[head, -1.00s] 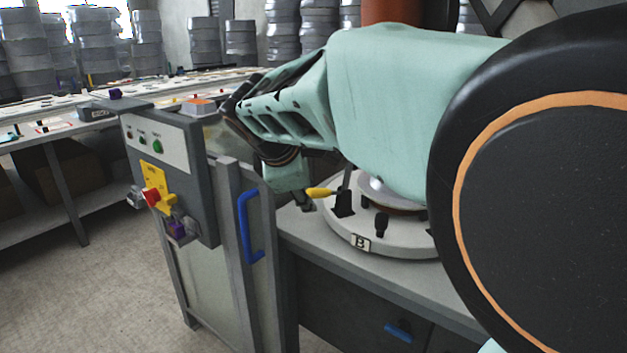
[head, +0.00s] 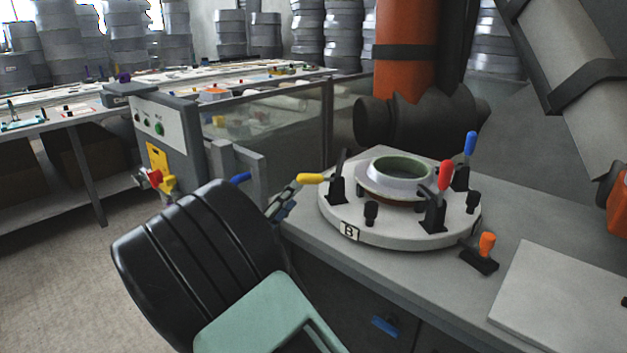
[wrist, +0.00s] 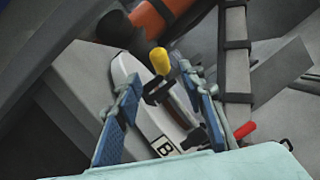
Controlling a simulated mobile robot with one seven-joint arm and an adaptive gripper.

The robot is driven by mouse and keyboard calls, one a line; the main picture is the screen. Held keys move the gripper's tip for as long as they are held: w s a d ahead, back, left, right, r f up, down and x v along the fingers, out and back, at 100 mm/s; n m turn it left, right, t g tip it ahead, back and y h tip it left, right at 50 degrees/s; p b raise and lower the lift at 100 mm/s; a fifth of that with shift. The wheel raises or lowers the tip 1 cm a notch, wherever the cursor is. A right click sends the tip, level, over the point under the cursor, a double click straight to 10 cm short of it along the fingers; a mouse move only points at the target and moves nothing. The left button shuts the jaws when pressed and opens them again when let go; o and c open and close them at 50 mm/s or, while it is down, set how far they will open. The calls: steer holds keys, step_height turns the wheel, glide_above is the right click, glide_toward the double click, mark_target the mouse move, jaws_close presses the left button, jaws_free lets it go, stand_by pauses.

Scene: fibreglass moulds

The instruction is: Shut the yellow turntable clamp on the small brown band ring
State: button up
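The round grey turntable (head: 345,222), labelled B, stands on the bench in the head view. A pale metal ring with a green inside sits on it, with a brown band (head: 398,199) showing under its rim. The yellow clamp handle (head: 310,178) points out level to the left, away from the ring. In the wrist view the yellow handle (wrist: 159,61) shows between the two finger tips. My gripper (wrist: 158,82) is open, blue-padded fingers apart, with nothing held. In the head view my gripper (head: 283,203) is just below and left of the handle; contact cannot be told.
Red (head: 445,175) and blue (head: 470,145) clamp handles stand upright on the turntable. An orange-handled clamp (head: 486,245) is on the bench at right. A grey control box (head: 165,130) and glass-panelled guard (head: 270,140) are at left. An orange column (head: 403,50) rises behind.

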mark_target(304, 183)
steer(key=b+x, duration=0.1)
steer(key=x, duration=0.8)
steer(key=shift+w+d+r+b, duration=0.1)
steer(key=shift+w+d+b, duration=0.1)
steer(key=shift+b, duration=0.15)
steer(key=shift+c, duration=0.3)
jaws_close()
